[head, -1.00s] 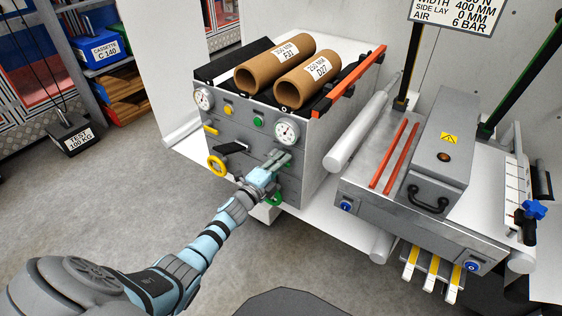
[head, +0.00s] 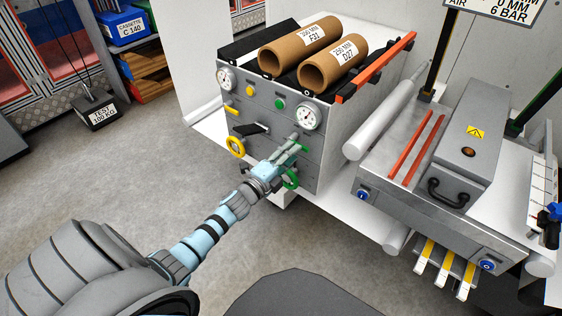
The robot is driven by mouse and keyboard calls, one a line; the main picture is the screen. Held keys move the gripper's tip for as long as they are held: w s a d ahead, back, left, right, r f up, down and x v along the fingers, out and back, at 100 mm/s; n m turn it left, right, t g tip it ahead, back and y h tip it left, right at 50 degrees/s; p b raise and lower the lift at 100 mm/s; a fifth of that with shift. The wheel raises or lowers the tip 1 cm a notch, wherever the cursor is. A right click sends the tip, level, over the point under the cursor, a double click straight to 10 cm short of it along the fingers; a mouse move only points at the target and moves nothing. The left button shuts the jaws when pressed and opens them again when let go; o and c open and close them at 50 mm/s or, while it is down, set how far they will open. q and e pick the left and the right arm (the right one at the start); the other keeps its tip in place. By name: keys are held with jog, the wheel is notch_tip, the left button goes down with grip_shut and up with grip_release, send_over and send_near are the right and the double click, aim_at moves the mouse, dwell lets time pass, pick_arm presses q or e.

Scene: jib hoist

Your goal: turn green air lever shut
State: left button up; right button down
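The grey control cabinet (head: 262,92) stands in the middle of the head view. A small green lever (head: 304,149) shows on its front, below the right gauge and partly hidden by my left gripper. A green handwheel (head: 291,181) sits below it, also partly covered. My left gripper (head: 292,144) is in front of the cabinet, its fingertips pointing at the panel just left of the green lever. Whether it touches the lever, and how far its fingers are apart, I cannot tell. My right gripper is not in view.
The cabinet front also has a yellow lever (head: 232,111), a yellow handwheel (head: 237,146), a black handle (head: 250,129) and gauges (head: 308,117). Cardboard rolls (head: 332,63) lie on top. A grey machine bench (head: 400,172) stands to the right. A test weight (head: 100,110) stands at left.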

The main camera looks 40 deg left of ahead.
pick_arm(q)
jog(key=s, duration=0.7)
jog(key=shift+a, duration=0.2)
